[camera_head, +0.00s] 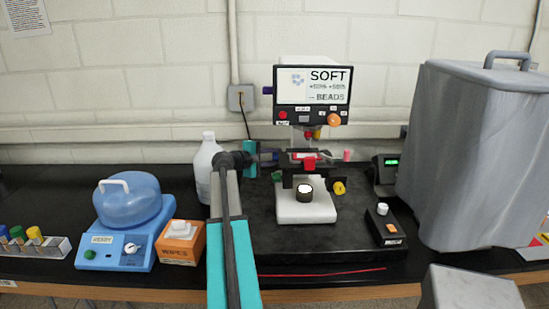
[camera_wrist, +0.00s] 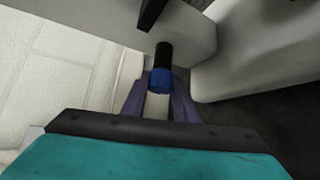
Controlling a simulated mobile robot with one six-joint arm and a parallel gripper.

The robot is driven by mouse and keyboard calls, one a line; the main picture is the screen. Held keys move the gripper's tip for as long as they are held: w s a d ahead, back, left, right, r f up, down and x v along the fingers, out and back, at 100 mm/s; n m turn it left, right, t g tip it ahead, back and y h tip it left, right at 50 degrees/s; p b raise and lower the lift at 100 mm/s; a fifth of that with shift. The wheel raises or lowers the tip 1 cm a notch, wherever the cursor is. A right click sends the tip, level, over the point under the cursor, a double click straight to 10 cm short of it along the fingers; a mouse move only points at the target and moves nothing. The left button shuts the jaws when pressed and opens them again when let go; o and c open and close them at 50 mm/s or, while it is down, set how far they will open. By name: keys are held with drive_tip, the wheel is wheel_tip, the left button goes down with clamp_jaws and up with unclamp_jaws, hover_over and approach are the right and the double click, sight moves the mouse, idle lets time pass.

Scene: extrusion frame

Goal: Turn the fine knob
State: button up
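A white microscope (camera_head: 312,212) stands on a black base in the head view. In the wrist view a black knob with a blue end (camera_wrist: 160,79) sticks out of its pale body; no label shows whether this is the fine knob. My gripper (camera_head: 277,157) is at the microscope's left side, reaching in from the left. In the wrist view its two purple fingers (camera_wrist: 160,85) stand apart, one on each side of the blue end. I cannot tell whether they touch it. In the head view the knob at the fingertips is too small to make out.
A screen (camera_head: 313,87) reading SOFT and BEADS tops the microscope. A white bottle (camera_head: 207,165) stands close behind my arm. A blue centrifuge (camera_head: 128,205) and an orange wipes box (camera_head: 181,242) are on the left. A grey-covered unit (camera_head: 470,150) fills the right.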

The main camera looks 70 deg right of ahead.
drive_tip(key=shift+r+p, duration=0.15)
drive_tip(key=shift+p, duration=0.4)
drive_tip(key=shift+y+p, duration=0.3)
drive_tip(key=o, duration=1.1)
drive_tip(key=shift+c, duration=0.2)
drive_tip(key=shift+w+a, duration=0.1)
drive_tip(key=b+v, duration=0.3)
drive_tip(key=v, duration=1)
drive_tip(key=shift+a+b, duration=0.25)
drive_tip(key=shift+b, duration=0.05)
